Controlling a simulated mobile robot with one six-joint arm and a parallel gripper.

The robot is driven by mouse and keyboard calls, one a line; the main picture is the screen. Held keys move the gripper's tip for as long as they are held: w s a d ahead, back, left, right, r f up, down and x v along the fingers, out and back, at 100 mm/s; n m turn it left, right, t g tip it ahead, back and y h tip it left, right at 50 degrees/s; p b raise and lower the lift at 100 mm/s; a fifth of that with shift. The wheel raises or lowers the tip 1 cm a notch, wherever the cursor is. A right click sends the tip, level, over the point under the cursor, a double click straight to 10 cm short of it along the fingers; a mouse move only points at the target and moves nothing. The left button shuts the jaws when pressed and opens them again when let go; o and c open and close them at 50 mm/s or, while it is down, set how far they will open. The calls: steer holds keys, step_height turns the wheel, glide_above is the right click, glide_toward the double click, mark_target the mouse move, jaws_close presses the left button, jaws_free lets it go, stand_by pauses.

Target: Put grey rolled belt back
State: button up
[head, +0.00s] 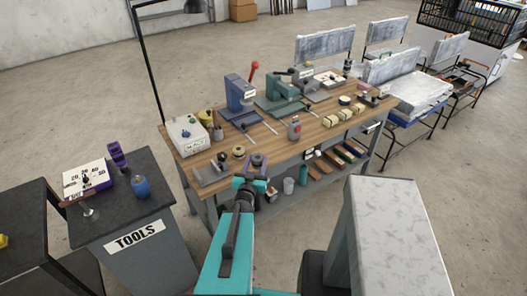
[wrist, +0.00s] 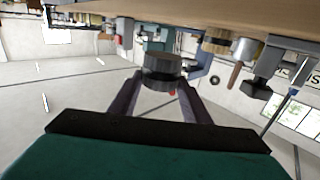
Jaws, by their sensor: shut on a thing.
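A dark grey rolled belt (wrist: 162,72) is between the two fingers of my gripper (wrist: 160,88) in the wrist view. The fingers are shut on its sides. In the head view my gripper (head: 257,164) is at the near front edge of the wooden workbench (head: 290,142), with the grey roll (head: 258,158) at its tip. I cannot tell whether the roll touches the bench top. A tan roll (head: 238,151) lies on the bench just left of my gripper.
A grey metal bracket (head: 212,171) and a white control box (head: 188,135) stand left of my gripper. A blue press (head: 238,95), a red-topped part (head: 294,129) and yellowish blocks (head: 331,120) are also on the bench. A dark tools cabinet (head: 165,205) stands at left.

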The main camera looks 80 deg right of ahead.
steer(key=shift+w+d+b, duration=0.15)
steer(key=shift+d+b, duration=0.05)
steer(key=shift+b, duration=0.1)
steer(key=b, duration=0.1)
steer(key=d+b, duration=0.1)
steer(key=shift+d+f+b, duration=0.2)
steer(key=shift+f+b, duration=0.05)
steer(key=shift+b, duration=0.1)
steer(key=d+b, duration=0.4)
steer(key=b, duration=0.2)
steer(key=shift+f, duration=0.15)
steer(key=b, duration=0.2)
steer(key=d+b, duration=0.1)
steer(key=b, duration=0.2)
steer(key=shift+s+d+f, duration=0.1)
steer(key=shift+s, duration=0.25)
steer(key=b, duration=0.3)
steer(key=shift+d, duration=0.25)
steer(key=b, duration=0.4)
steer(key=shift+w+d, duration=0.25)
steer(key=shift+s+d+f, duration=0.1)
steer(key=shift+d+f, duration=0.05)
steer(key=shift+d, duration=3.45)
